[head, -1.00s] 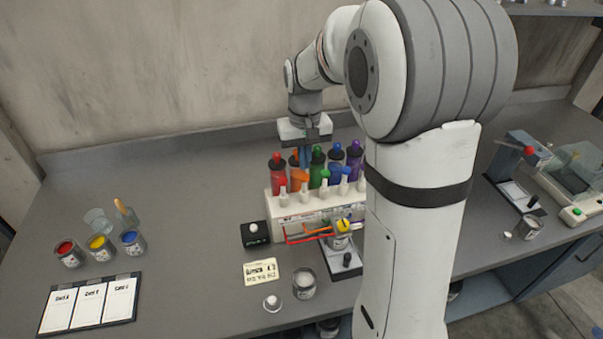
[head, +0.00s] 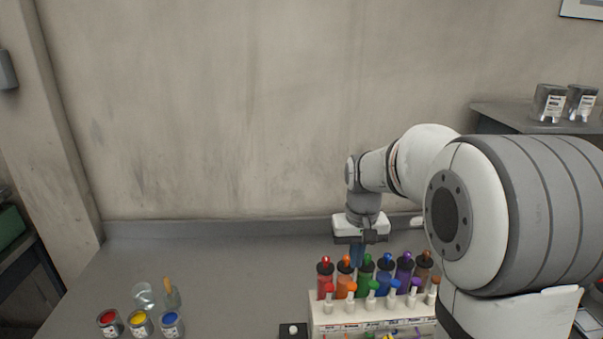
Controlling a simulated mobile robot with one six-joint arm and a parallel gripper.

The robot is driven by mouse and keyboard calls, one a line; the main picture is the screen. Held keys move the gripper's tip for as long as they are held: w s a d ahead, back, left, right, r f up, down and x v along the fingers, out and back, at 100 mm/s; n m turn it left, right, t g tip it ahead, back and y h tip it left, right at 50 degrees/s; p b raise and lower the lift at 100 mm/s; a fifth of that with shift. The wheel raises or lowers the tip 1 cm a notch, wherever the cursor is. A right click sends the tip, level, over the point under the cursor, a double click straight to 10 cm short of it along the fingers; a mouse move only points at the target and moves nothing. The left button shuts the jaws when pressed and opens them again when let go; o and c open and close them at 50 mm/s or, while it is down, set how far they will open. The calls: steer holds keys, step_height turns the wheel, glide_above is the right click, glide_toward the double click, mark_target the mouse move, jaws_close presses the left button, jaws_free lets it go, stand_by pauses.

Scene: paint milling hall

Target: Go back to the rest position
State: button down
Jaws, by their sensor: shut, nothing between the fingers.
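My gripper (head: 357,254) shows in the head view, pointing down behind the row of colored bottles, with its white-and-dark housing above them. The fingertips are hidden behind the bottles. The bottles stand upright in a white rack: a red bottle (head: 325,281), an orange bottle (head: 345,277), a green bottle (head: 365,280) and several others to the right. The white rack (head: 322,319) is cut off by the lower picture edge.
Open cans of red (head: 109,323), yellow (head: 140,323) and blue paint (head: 171,324) stand at the lower left, near a glass (head: 144,296) and a jar with a brush (head: 170,294). A small black box (head: 293,331) is left of the rack. The bench (head: 240,275) between is clear.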

steer(key=s+f+t+b, duration=0.1)
steer(key=s+t+b, duration=0.2)
steer(key=s, duration=1.8)
steer(key=shift+a+f+b, duration=0.3)
steer(key=shift+b, duration=0.15)
